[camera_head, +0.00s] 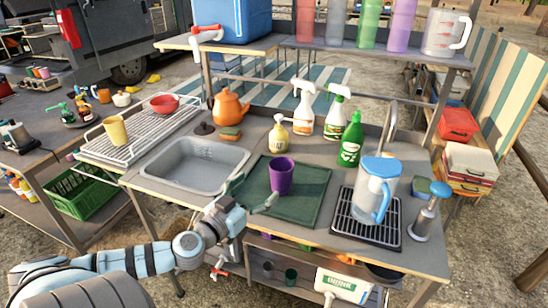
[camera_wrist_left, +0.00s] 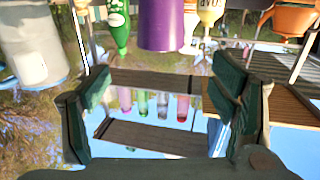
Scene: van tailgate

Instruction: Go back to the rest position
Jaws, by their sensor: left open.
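My left gripper (camera_head: 254,191) is open and empty. It is at the front edge of the counter, low beside the front left of the green mat (camera_head: 305,205). In the left wrist view its dark green fingers (camera_wrist_left: 162,93) stand wide apart with nothing between them. A purple cup (camera_head: 281,177) stands upright on the mat, a little beyond the fingertips and apart from them. It also shows upside down at the top of the left wrist view (camera_wrist_left: 168,25). My right gripper is in neither view.
A grey sink (camera_head: 196,163) lies left of the mat. A blue-lidded pitcher (camera_head: 374,190) stands on a black drip rack (camera_head: 352,228) to the right. A green bottle (camera_head: 351,140) and two white spray bottles (camera_head: 304,110) stand behind. The shelf below holds items.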

